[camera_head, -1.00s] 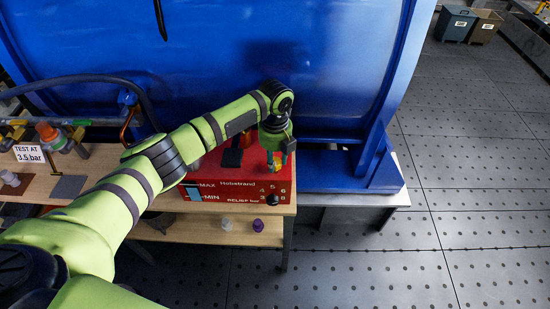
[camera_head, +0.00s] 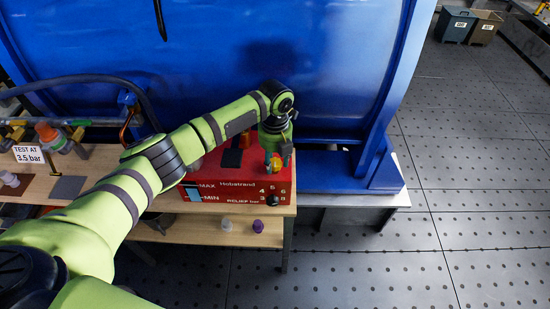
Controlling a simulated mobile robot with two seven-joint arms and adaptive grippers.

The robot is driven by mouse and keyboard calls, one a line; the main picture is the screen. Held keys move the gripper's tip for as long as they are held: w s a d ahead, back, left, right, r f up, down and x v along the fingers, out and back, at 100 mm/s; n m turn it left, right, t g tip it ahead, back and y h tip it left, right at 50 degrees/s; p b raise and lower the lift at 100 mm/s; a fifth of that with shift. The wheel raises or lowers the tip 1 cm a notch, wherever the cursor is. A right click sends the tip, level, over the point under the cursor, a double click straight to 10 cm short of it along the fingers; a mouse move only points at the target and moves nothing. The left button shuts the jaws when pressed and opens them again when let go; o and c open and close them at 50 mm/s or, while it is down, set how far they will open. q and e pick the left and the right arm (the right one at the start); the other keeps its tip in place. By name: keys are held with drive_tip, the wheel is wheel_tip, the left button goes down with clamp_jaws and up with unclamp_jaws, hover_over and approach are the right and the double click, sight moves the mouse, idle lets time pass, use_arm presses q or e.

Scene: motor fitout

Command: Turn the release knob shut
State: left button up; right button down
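The red box (camera_head: 235,203) labelled Hobatrand stands on the wooden bench, with MAX/MIN marks and a RELIEF bar dial (camera_head: 272,200) on its front. My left gripper (camera_head: 278,161) points down over the right part of the box top. A small orange-yellow part (camera_head: 275,162), which may be the release knob, shows at its fingertips beside a teal patch. The fingers hide much of it, and I cannot tell whether they are shut on it. My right gripper is not in view.
The bench (camera_head: 165,235) has a lower shelf with a clear cup (camera_head: 227,224) and a purple cup (camera_head: 258,226). A large blue machine (camera_head: 330,70) stands close behind. Hoses and a "TEST AT 3.5 bar" sign (camera_head: 28,154) are at left.

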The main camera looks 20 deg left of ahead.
sight(275, 162)
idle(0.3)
use_arm(q)
wheel_tip(275, 162, up, 12)
idle(0.5)
drive_tip(key=shift+f, duration=0.1)
